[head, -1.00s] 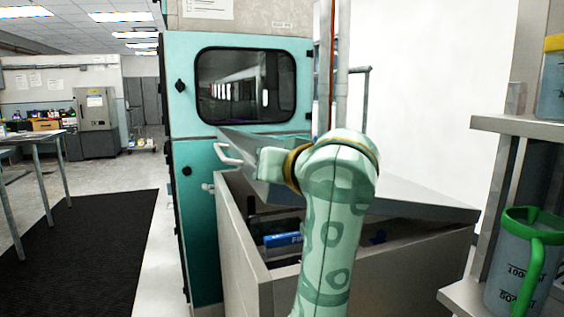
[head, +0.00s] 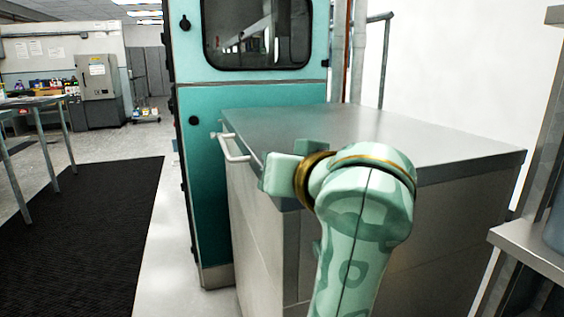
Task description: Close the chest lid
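The chest (head: 270,240) is a grey metal box in front of the teal cabinet. Its lid (head: 370,130) lies level over the top, and no gap shows along the visible edges. A pale bar handle (head: 236,150) sticks out at the lid's left side. My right gripper (head: 278,172) is at the lid's near left corner, just right of the handle. Its fingers are seen from behind, so I cannot tell whether they are open or touch the lid. My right forearm hides part of the chest front. My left gripper is not in view.
A teal cabinet (head: 205,180) with a dark window stands behind the chest. A metal shelf (head: 535,250) is close on the right. A black mat (head: 80,230) lies on the left floor, and a pale strip of floor is free beside the chest.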

